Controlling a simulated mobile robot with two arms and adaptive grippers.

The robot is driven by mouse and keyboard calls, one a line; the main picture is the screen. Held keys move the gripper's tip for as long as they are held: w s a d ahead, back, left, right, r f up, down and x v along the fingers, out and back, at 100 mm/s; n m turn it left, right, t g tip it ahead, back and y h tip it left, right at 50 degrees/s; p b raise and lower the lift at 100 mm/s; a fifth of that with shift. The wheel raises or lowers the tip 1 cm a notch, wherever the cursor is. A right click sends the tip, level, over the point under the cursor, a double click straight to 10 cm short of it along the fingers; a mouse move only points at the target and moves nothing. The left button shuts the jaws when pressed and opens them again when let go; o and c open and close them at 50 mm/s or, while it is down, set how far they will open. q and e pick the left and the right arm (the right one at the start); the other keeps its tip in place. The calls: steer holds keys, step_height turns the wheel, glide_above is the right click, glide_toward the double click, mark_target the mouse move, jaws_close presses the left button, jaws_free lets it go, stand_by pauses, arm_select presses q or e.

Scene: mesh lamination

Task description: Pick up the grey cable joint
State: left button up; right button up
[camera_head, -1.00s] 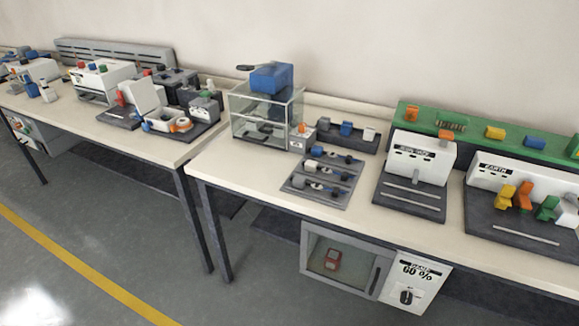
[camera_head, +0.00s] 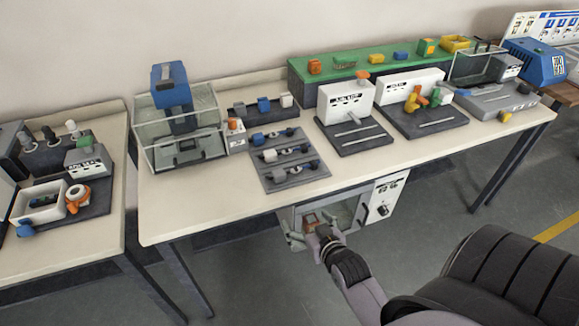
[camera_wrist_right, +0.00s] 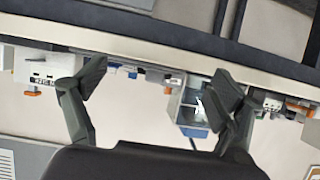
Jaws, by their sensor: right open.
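A dark slotted tray (camera_head: 304,182) lies on the near part of the table, right of the glass case. Several cable joints lie in its rows, with blue, white and grey parts on dark cables. A greyish one (camera_head: 280,175) is at the left of the front row, but its exact colour is hard to tell. My right gripper (camera_head: 318,237) is below the table edge, in front of the cabinet and well away from the tray. In the right wrist view its fingers (camera_wrist_right: 160,85) are wide apart with nothing between them. My left gripper is out of view.
The glass case with a blue top (camera_head: 172,88) stands left of the tray. White machines (camera_head: 345,98) stand on dark bases to the right. A cabinet (camera_head: 345,212) hangs under the table (camera_head: 205,205). The table's front strip is clear.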

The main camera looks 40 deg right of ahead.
steer(key=shift+o, duration=1)
step_height(320, 180, up, 8)
steer(key=d+t, duration=0.1)
steer(key=shift+w+d+m+h, duration=0.3)
steer(key=shift+w+h, duration=0.1)
steer(key=shift+w, duration=0.05)
steer(key=p, duration=0.2)
glide_toward(290, 179)
steer(key=w, duration=0.1)
steer(key=w+r, duration=0.1)
steer(key=w+d+r, duration=0.1)
steer(key=w, duration=0.1)
steer(key=shift+w+r, duration=0.1)
steer(key=shift+r, duration=0.05)
steer(key=shift+x, duration=2.95)
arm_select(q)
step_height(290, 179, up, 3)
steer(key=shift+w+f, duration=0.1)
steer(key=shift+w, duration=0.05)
arm_select(e)
steer(key=shift+c, duration=0.4)
